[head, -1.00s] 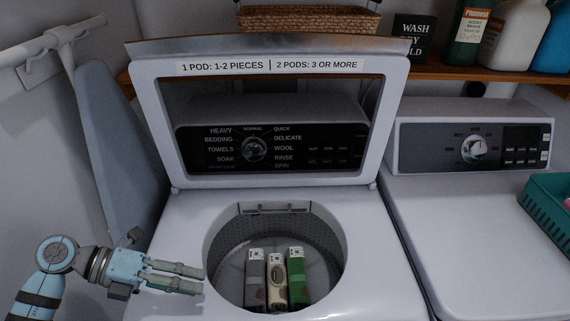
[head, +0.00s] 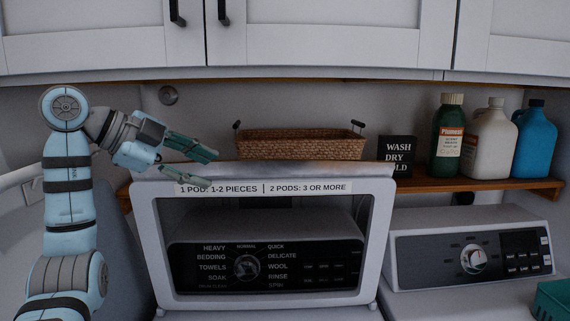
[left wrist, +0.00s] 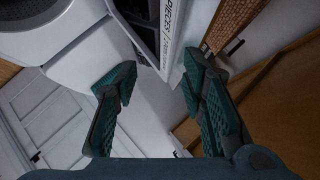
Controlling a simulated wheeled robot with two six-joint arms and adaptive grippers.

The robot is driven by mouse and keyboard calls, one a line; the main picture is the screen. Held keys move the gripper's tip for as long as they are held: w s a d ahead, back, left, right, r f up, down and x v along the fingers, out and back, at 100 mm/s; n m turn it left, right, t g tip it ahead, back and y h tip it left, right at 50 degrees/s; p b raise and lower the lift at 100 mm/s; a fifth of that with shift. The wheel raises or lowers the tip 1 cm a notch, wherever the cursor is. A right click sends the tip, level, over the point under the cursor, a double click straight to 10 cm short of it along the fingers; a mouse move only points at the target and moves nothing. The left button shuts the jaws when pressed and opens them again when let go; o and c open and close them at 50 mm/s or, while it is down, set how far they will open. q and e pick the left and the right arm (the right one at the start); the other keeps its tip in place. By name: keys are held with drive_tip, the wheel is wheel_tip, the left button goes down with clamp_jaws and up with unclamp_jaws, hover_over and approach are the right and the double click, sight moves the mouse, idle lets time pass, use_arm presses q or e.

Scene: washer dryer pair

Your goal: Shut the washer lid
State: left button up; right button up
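The washer lid (head: 382,235) stands raised and upright, a white frame with a label strip along its top and a see-through middle. My left gripper (head: 209,168) is at the lid's top left corner, with its teal fingers apart, one above the other. In the left wrist view my left gripper (left wrist: 159,70) is open, and the edge of the lid (left wrist: 178,40) shows between and beyond the fingertips. I cannot tell whether a finger touches it. The washer's control panel (head: 318,252) shows through the lid.
A wooden shelf (head: 440,184) behind the lid holds a wicker basket (head: 300,145), a black sign (head: 398,152) and several bottles. White cabinets (head: 320,35) hang above.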

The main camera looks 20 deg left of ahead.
use_arm(q)
drive_tip(key=p, duration=0.3)
approach(271, 166)
drive_tip(key=x, duration=0.4)
drive_tip(key=shift+w+d+f, duration=0.1)
drive_tip(key=shift+w, duration=0.05)
drive_tip(key=shift+x, duration=1.25)
drive_tip(key=shift+w+d+f, duration=0.1)
drive_tip(key=shift+w+f, duration=0.25)
drive_tip(key=shift+w, duration=0.1)
drive_tip(key=shift+s, duration=0.1)
clamp_jaws()
